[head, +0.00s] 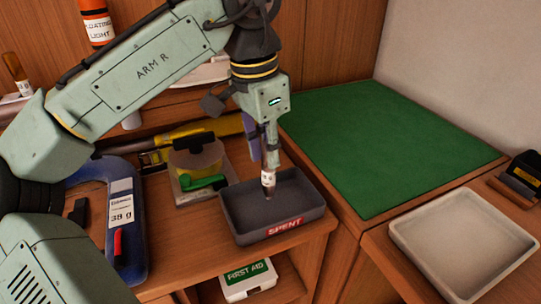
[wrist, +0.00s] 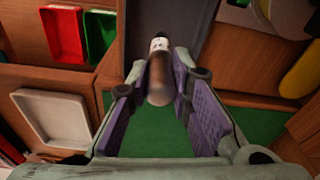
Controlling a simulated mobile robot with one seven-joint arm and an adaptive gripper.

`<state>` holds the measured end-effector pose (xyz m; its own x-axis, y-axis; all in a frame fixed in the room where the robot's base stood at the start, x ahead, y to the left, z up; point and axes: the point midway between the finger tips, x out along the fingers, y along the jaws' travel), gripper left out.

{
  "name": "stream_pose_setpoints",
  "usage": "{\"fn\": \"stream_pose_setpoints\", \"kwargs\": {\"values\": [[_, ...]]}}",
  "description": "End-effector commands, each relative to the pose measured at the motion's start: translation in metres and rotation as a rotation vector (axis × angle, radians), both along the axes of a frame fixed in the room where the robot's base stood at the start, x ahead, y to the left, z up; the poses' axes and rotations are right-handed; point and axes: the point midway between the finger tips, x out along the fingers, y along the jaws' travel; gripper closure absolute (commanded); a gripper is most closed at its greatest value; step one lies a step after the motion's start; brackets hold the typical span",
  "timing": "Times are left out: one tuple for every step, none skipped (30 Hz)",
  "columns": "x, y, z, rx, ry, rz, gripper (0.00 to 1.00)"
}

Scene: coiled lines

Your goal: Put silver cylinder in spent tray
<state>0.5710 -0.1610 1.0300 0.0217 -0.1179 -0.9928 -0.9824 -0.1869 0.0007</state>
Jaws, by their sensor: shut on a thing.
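The silver cylinder (head: 268,180), with a white label band, hangs upright below my gripper (head: 263,150) in the head view. Its lower end appears over the inside of the dark grey spent tray (head: 288,232), which has a red SPENT label on its front. I cannot tell whether the cylinder touches the tray floor. In the wrist view the cylinder (wrist: 159,78) lies between the purple finger pads of my gripper, which is shut on it. Part of the tray (wrist: 160,18) shows behind the cylinder's labelled end.
A green mat (head: 390,140) lies right of the tray, with an empty white tray (head: 462,240) nearer. A blue scale-like device (head: 128,255) and a clear container with a green clip (head: 200,183) stand to the left. A first aid box (head: 248,280) is below.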

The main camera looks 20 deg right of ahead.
Motion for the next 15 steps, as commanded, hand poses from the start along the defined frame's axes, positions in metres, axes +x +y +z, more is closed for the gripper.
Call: {"fn": "stream_pose_setpoints", "kwargs": {"values": [[0.002,-0.003,0.001,0.001,0.0,0.0,1.0],[0.004,-0.006,0.001,0.001,0.0,0.0,1.0],[0.008,-0.011,0.001,0.001,0.0,0.001,1.0],[0.01,-0.011,-0.003,0.002,0.0,0.001,1.0],[0.009,-0.01,-0.01,0.003,0.0,0.002,1.0],[0.009,-0.009,-0.017,0.003,0.0,0.002,1.0],[0.009,-0.009,-0.021,0.003,0.0,0.002,1.0],[0.009,-0.01,-0.025,0.003,-0.001,0.001,1.0],[0.009,-0.01,-0.03,0.002,-0.001,0.001,1.0],[0.009,-0.01,-0.032,0.001,-0.001,0.001,1.0],[0.009,-0.01,-0.035,0.001,-0.001,0.001,1.0],[0.008,-0.01,-0.036,0.001,-0.001,0.0,1.0],[0.008,-0.01,-0.037,0.0,-0.001,0.0,1.0],[0.008,-0.01,-0.037,0.0,-0.001,0.0,1.0],[0.008,-0.01,-0.037,0.0,-0.001,0.0,1.0]]}}
